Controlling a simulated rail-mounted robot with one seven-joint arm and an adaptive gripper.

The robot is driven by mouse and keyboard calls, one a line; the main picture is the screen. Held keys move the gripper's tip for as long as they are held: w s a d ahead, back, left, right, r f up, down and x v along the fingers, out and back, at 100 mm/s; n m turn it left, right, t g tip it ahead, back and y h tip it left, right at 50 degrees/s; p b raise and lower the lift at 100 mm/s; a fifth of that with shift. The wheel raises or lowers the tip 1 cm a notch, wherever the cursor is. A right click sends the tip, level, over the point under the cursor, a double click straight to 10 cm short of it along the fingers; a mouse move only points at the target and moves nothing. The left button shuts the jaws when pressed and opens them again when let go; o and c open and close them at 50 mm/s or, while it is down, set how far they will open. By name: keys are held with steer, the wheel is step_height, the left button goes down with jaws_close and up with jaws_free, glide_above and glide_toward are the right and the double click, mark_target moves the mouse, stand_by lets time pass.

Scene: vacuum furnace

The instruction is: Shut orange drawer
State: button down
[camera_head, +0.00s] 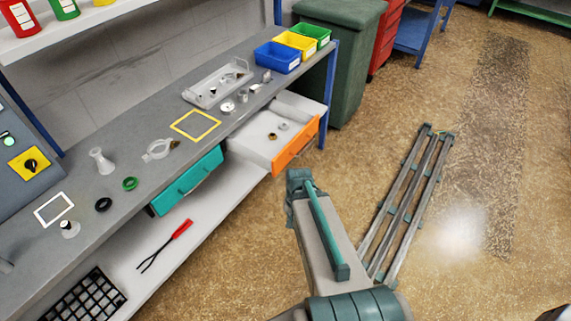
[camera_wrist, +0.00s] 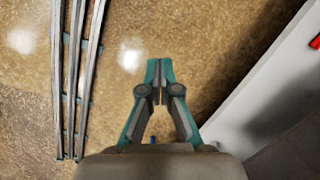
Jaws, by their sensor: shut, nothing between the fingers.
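The orange drawer (camera_head: 296,147) stands pulled out from under the right part of the workbench in the head view. Its white tray shows several small parts inside. My gripper (camera_wrist: 155,66) points down over the speckled floor in the wrist view, with its teal fingertips together and nothing between them. In the head view my arm is in front of the bench, below and right of the orange drawer, with a gap of floor between; the fingers themselves are hidden there. The drawer is not in the wrist view.
A teal drawer (camera_head: 187,181) sits left of the orange one. The grey workbench (camera_head: 130,150) holds small parts and coloured bins (camera_head: 277,57). A green bin (camera_head: 345,60) stands beyond the bench end. My floor rails (camera_head: 408,195) lie at right. A red-handled tool (camera_head: 181,229) lies on the lower shelf.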

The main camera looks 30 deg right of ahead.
steer(key=w+d+r+m+t, duration=0.1)
steer(key=w+d+r+m, duration=0.25)
steer(key=r, duration=0.35)
steer(key=w+d+r+m+t, duration=0.2)
steer(key=d+r+m, duration=0.1)
steer(key=r+m, duration=0.25)
steer(key=w+d+r+m+t, duration=0.1)
steer(key=w+d+r+m, duration=0.25)
steer(key=r, duration=0.35)
steer(key=m+p, duration=0.2)
steer(key=m, duration=0.9)
glide_above(281, 169)
steer(key=s, duration=0.2)
steer(key=shift+t+y, duration=0.3)
steer(key=shift+y, duration=0.1)
steer(key=shift+d+f, duration=0.2)
steer(key=shift+f, duration=1.45)
steer(key=shift+d+f, duration=0.15)
steer(key=shift+f, duration=1.5)
steer(key=shift+w, duration=0.1)
